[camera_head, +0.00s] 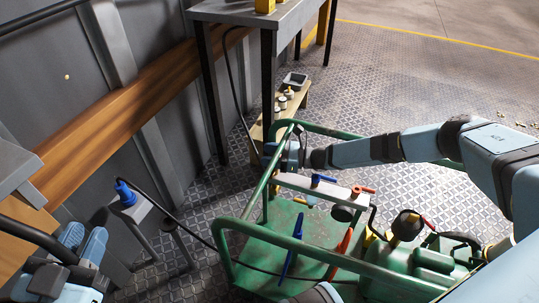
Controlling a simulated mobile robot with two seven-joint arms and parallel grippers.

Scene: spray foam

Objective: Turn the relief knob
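A green-framed cart (330,262) carries a pale manifold bar (312,187) with a blue lever (323,179) and a red lever (363,190) on top. I cannot tell for sure which part is the relief knob. My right arm reaches in from the right above the cart. My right gripper (284,153) is at the cart's far left corner post, by the left end of the bar. Its fingers are small and partly hidden, so their opening and any contact are unclear. My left gripper (80,250) is at the lower left, away from the cart, and its finger opening is unclear.
A blue-topped plug (124,192) with a black cable stands on a grey post at the left. A blue handle (291,246) and a red-orange handle (340,245) rise from the cart. A grey table (262,14) and a low wooden bench (258,131) stand behind.

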